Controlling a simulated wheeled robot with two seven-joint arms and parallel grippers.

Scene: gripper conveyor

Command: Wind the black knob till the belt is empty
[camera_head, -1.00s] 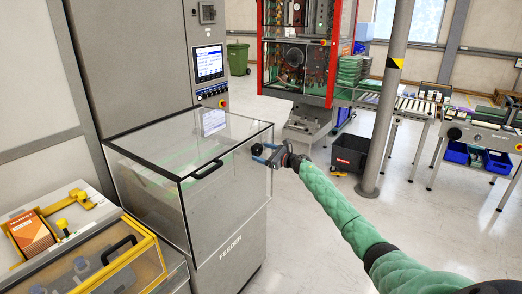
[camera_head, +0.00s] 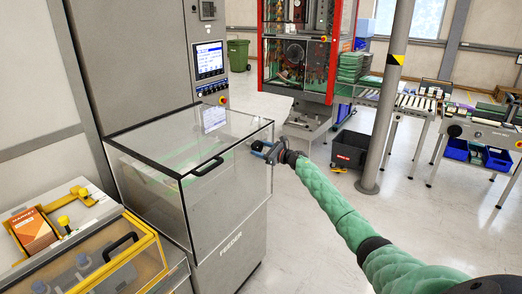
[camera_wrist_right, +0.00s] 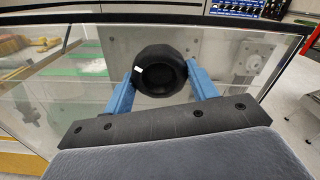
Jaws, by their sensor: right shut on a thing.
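The black knob (camera_wrist_right: 160,71) is round with a small white mark and sits on the side of the clear-walled feeder (camera_head: 232,230). It also shows small in the head view (camera_head: 257,146). My right gripper (camera_wrist_right: 160,80) is shut on the knob, one blue finger on each side of it. In the head view my right gripper (camera_head: 265,152) reaches the feeder's right side. The belt (camera_wrist_right: 78,66) shows as a green strip through the clear wall; reflections hide whether anything lies on it. My left gripper is not in view.
A control screen (camera_head: 209,60) stands above the feeder. A yellow-framed box (camera_head: 125,262) is at the lower left. A black bin (camera_head: 350,149) and a grey post (camera_head: 385,120) stand beyond my arm. The floor between is clear.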

